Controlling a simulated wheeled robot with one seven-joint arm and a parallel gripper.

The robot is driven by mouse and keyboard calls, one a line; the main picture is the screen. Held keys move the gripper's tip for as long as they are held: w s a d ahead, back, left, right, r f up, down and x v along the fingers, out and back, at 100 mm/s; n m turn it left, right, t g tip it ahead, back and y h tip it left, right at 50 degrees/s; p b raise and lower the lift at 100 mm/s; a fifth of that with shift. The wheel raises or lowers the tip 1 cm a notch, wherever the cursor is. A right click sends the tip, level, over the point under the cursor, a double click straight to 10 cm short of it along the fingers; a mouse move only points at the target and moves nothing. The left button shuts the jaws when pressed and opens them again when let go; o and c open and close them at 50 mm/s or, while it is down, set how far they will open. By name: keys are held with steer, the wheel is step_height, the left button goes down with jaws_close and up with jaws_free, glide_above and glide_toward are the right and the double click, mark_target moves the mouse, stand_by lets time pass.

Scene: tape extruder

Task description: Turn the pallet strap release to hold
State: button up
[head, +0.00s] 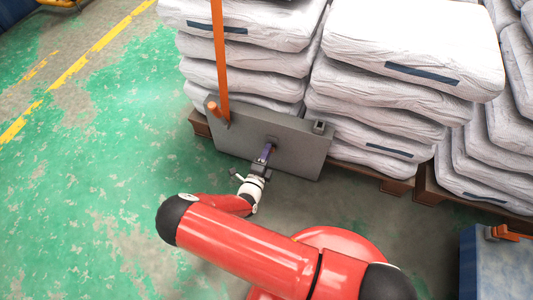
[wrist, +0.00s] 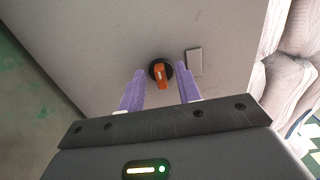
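The strap release is an orange knob on a black round base (wrist: 161,75), set on the face of a grey panel (wrist: 95,45). In the head view the grey panel (head: 225,136) stands upright in front of stacked sacks, and the knob is mostly hidden by my gripper. My gripper (head: 266,152) reaches to the panel face. In the wrist view its two purple fingers (wrist: 160,88) are spread apart, one on each side of the knob, with gaps between them and it. The knob's orange handle points down toward my gripper body, slightly tilted.
A small pale rectangular plate (wrist: 194,62) sits right of the knob. An orange strap (head: 219,60) rises from an orange peg (head: 217,111) at the panel's left. Sacks (head: 410,45) on pallets stand behind. A blue box (head: 490,265) is at lower right. Green floor (head: 100,170) at left is open.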

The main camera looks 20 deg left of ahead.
steer(key=s, duration=0.7)
steer(key=shift+s+a, duration=0.3)
steer(key=shift+s, duration=0.1)
